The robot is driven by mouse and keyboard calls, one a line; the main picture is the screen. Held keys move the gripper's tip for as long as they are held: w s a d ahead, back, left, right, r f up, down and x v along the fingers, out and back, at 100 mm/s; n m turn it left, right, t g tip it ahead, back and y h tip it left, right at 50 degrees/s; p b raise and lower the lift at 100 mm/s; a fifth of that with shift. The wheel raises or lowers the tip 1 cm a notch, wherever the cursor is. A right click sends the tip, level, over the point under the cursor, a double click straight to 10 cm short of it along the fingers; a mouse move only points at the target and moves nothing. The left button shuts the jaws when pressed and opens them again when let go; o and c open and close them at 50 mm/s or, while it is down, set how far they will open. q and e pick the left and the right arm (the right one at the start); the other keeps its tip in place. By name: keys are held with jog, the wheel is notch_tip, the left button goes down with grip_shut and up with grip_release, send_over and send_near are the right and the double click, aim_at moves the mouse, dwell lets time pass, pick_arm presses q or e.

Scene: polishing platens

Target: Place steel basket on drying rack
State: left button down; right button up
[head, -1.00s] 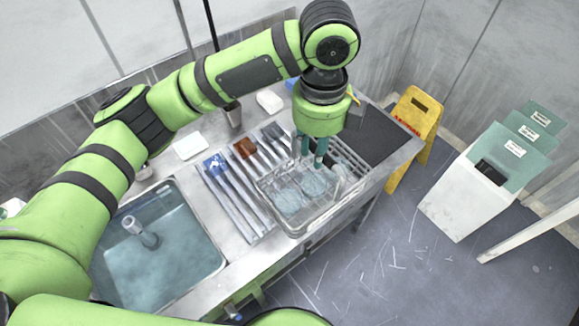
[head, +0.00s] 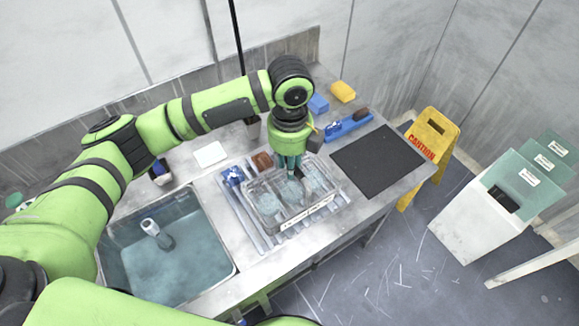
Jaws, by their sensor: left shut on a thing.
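The steel basket (head: 308,214), a wire frame with a white label strip on its front, holds several pale bluish round pieces. My left gripper (head: 291,172) points down and is shut on it near the middle; the fingertips are partly hidden among the wires. The basket is over the drying rack (head: 240,206), whose long metal rails show at the basket's left and front edge. I cannot tell whether the basket touches the rails.
A water-filled sink (head: 170,275) lies left of the rack. A black mat (head: 380,160) covers the counter's right end. A blue brush (head: 348,125), blue sponge (head: 318,104) and yellow sponge (head: 342,92) lie behind. A yellow caution sign (head: 430,150) and white bin (head: 465,225) stand right.

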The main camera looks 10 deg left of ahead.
pick_arm(q)
notch_tip(320, 180, down, 3)
jog(key=shift+f+p, duration=0.15)
jog(key=shift+p, duration=0.85)
jog(key=shift+w+f, duration=0.1)
jog(key=shift+f, duration=0.35)
jog(key=c, duration=1)
grip_release()
jog(key=shift+f, duration=0.1)
